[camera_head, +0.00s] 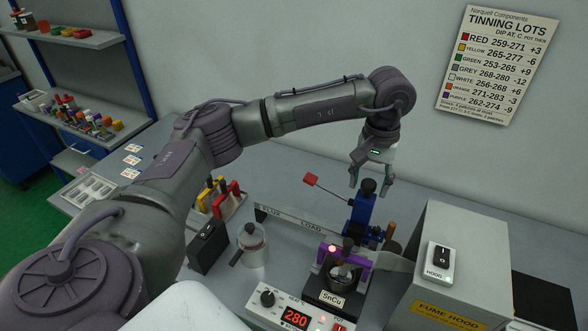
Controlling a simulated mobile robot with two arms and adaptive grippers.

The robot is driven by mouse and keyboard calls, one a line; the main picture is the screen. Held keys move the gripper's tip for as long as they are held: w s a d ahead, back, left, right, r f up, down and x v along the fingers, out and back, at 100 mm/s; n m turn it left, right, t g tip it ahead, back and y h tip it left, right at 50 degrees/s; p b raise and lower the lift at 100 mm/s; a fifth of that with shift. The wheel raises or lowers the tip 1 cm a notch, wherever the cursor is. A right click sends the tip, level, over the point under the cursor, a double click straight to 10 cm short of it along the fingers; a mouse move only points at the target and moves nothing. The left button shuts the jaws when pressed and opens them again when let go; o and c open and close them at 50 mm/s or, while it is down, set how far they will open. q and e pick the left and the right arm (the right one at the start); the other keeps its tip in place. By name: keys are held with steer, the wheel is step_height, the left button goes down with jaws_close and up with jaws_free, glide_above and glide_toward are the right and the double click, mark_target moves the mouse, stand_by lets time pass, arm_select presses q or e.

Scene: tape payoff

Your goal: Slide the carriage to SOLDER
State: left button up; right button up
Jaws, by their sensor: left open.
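The blue carriage (361,212) stands on a pale rail (290,218) marked FLUX and LOAD. It sits just right of the LOAD mark, and a black knob (368,187) tops it. I cannot read a SOLDER mark; the rail's right part is partly hidden. A thin rod with a red tab (310,179) reaches left from near the carriage. My left gripper (370,182) points down with its fingers apart, one on each side of the knob in the picture. I cannot tell whether they touch it. My right gripper is out of view.
A solder pot labelled SnCu (342,277) with a purple bracket (328,256) stands in front of the rail. A controller (267,299) reads 280. The fume hood (455,265) is at right. A glass jar (252,243) and a black box (207,246) stand at left.

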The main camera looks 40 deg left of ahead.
arm_select(q)
steer(key=shift+r+p, duration=1.2)
steer(key=shift+r, duration=1.8)
steer(key=shift+f, duration=0.1)
